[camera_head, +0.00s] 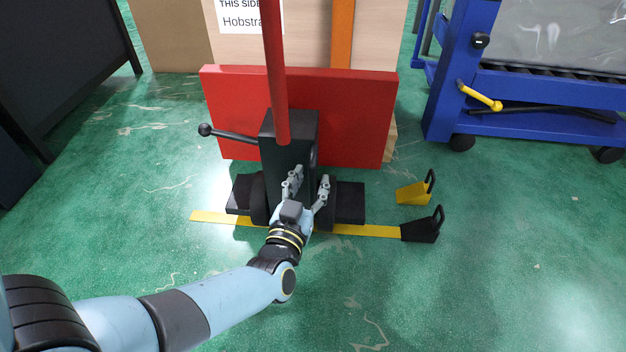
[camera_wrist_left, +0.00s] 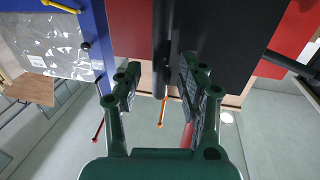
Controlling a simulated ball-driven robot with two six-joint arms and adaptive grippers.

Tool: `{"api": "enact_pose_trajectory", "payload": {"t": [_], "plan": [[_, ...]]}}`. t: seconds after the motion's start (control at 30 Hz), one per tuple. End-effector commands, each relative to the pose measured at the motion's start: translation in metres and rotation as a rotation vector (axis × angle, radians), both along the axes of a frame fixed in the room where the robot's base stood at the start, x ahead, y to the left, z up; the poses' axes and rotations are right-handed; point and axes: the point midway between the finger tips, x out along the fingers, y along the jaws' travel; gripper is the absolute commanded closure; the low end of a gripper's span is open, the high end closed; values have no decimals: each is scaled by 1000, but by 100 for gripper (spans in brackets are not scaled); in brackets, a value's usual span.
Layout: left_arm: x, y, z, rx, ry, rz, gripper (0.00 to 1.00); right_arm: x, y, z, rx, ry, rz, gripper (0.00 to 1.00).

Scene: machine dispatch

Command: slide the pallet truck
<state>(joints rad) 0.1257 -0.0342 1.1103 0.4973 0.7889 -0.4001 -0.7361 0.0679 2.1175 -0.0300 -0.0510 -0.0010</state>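The pallet truck has an upright red panel (camera_head: 355,115), a black central housing (camera_head: 289,135) and a red handle bar (camera_head: 276,70). A black lever with a ball knob (camera_head: 205,129) sticks out to its left. Its black base (camera_head: 348,200) sits low at the floor. My left gripper (camera_head: 309,187) is open in front of the housing's lower part, with fingers spread. In the left wrist view the gripper (camera_wrist_left: 162,78) has its fingers apart, with the dark housing (camera_wrist_left: 230,40) and red panel (camera_wrist_left: 130,30) beyond. I cannot tell whether they touch. My right gripper is not in view.
A yellow floor strip (camera_head: 360,230) runs along the truck's front. A yellow chock (camera_head: 411,193) and a black chock (camera_head: 420,231) stand at its right. A large carton (camera_head: 172,35) stands behind. A blue wheeled frame (camera_head: 540,120) is at right. The front right floor is clear.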

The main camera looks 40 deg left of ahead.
Motion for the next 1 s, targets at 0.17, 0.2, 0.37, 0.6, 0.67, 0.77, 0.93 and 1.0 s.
{"api": "enact_pose_trajectory", "payload": {"t": [0.17, 0.2, 0.37, 0.6, 0.67, 0.77, 0.93, 1.0], "plan": [[15, 6, -1, 2, 2, 0, 60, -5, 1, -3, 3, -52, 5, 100], [16, 6, -1, 1, 1, 0, 60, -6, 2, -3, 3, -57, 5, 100], [18, 7, 0, 1, 0, 0, 60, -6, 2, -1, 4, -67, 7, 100], [18, 7, 0, 1, 0, 0, 74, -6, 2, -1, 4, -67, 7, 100], [18, 7, 0, 1, 0, 0, 82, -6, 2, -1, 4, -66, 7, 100], [18, 7, 0, 1, 1, 0, 95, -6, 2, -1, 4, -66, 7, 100], [18, 7, 0, 1, 1, 0, 100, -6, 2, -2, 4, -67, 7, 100], [18, 6, 0, 1, 1, 0, 100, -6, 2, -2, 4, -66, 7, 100]]}}
